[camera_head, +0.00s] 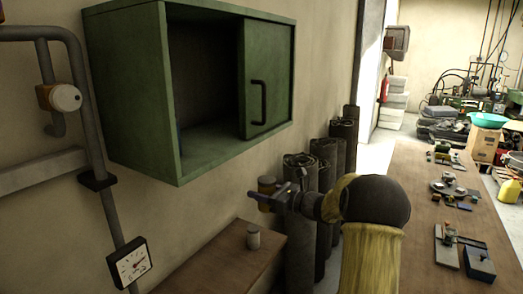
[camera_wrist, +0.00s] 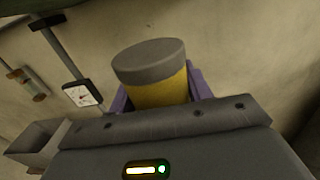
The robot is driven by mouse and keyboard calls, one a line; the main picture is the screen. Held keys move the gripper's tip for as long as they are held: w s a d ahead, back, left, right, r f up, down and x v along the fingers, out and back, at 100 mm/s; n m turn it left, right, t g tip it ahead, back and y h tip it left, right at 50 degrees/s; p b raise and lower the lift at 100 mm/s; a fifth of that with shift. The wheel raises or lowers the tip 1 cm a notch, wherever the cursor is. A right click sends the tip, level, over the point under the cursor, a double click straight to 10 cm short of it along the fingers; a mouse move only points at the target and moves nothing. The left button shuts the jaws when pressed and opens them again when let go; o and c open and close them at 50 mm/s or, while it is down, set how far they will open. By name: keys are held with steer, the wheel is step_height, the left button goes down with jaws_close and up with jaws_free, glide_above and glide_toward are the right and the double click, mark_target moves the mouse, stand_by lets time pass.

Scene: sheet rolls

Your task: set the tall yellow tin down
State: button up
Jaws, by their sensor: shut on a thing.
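The tall yellow tin (camera_wrist: 158,92) has a grey lid and fills the middle of the wrist view, between the purple fingers of my gripper (camera_wrist: 160,98). In the head view the tin (camera_head: 266,186) shows beside my gripper (camera_head: 270,198), which is shut on it. It is held in the air above the right end of the brown bench top, below the green cabinet. The lower part of the tin is hidden in the wrist view.
A small grey tin (camera_head: 253,237) stands on the brown bench top (camera_head: 215,255). A green cabinet (camera_head: 180,100) with a sliding door hangs above. Dark sheet rolls (camera_head: 300,230) stand upright right of the bench. A pipe with a gauge (camera_head: 129,263) is at the left.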

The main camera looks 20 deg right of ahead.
steer(key=s+a+f+n+g+y+p, duration=0.1)
steer(key=s+a+f+y, duration=0.15)
steer(key=f, duration=0.85)
steer(key=s+a+f+n+g+y+p, duration=0.1)
steer(key=s+a+f+g, duration=0.2)
steer(key=f, duration=0.9)
steer(key=s+a+f+n+p, duration=0.1)
steer(key=s+a+f, duration=0.8)
steer(key=s, duration=0.3)
steer(key=shift+a+f+n+p, duration=0.15)
steer(key=shift+f+n+p, duration=0.2)
steer(key=shift+f, duration=0.45)
steer(key=shift+w+y, duration=0.1)
steer(key=shift+y, duration=0.15)
